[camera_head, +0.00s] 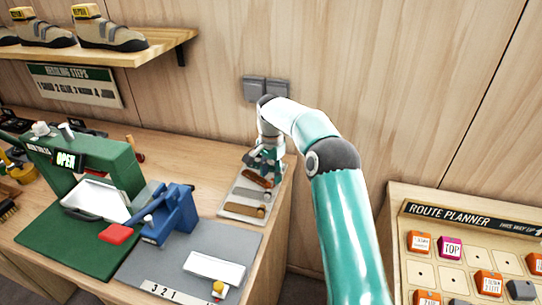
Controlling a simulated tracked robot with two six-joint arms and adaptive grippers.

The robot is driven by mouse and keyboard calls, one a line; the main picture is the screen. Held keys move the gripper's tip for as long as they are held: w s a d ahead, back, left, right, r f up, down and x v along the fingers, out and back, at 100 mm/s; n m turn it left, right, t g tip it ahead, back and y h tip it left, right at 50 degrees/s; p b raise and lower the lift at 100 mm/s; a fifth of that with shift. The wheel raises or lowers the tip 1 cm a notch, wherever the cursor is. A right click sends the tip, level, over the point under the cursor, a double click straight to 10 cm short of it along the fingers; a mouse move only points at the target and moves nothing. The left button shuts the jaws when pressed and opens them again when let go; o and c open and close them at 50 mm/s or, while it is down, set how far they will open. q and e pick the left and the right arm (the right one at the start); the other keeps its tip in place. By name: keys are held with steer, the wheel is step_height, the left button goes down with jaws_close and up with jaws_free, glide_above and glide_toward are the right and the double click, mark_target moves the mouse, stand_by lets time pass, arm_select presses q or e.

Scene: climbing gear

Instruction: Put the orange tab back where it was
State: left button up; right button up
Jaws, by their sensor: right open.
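My right gripper (264,164) is open at the end of the teal and white arm. It is above the far end of a small pale tray (232,208) near the wooden bench's right edge. Several orange tabs sit on the route planner board (450,268) at the right: one at upper left (419,242), one in the middle (489,284), one at the right edge (534,263) and one cut by the bottom edge (427,297). I cannot tell which one the task means. My left gripper is not in view.
The tray holds brown and grey pieces. A pink TOP tab (450,247) and a grey piece (521,290) are on the board. A gap separates bench and board.

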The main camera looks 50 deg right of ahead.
step_height(320, 180, up, 9)
steer(key=p, duration=0.1)
stand_by(0.7)
